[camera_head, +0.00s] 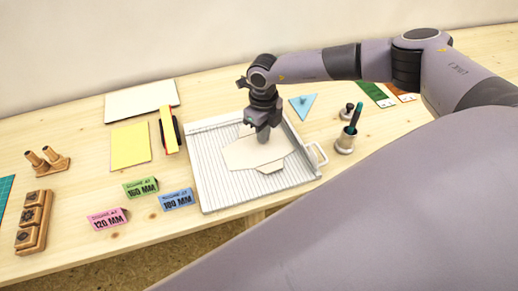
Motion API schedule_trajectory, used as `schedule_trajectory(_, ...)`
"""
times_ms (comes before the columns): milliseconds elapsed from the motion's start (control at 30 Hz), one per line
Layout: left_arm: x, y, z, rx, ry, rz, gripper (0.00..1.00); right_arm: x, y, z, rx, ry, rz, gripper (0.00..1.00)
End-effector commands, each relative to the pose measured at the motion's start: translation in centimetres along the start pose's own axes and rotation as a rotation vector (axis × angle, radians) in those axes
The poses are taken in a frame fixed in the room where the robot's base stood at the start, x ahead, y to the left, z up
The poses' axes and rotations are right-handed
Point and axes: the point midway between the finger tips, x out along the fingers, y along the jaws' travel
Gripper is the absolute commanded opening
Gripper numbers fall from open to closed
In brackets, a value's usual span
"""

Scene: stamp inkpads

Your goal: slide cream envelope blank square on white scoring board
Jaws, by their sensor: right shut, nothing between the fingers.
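The white scoring board (210,188) lies at the middle of the table, its surface ruled with parallel grooves. The cream envelope blank (243,155) lies on it, a flat many-sided sheet turned at an angle to the board's edges. A flap of it points toward the board's front right. My right gripper (263,139) points down over the blank's upper right part, shut with nothing in it. Whether its fingertips touch the paper I cannot tell. The gripper hides part of the blank and of the board's back. My left gripper is not in view.
A white handle (317,155) sticks out at the board's right. Tent cards in green (141,187), blue (177,199) and pink (108,219) stand at left front. A pen cup (345,143) and blue triangle (303,104) are to the right. Yellow sheets (130,148) lie at left.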

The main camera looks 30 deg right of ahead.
Motion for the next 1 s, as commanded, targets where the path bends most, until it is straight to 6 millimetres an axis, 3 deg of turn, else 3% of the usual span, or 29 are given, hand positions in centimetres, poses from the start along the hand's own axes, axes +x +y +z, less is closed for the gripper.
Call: schedule_trajectory(1000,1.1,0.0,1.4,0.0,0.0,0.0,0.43,0.2,-1.0,1.7,0.0,-0.001,0.0,0.0)
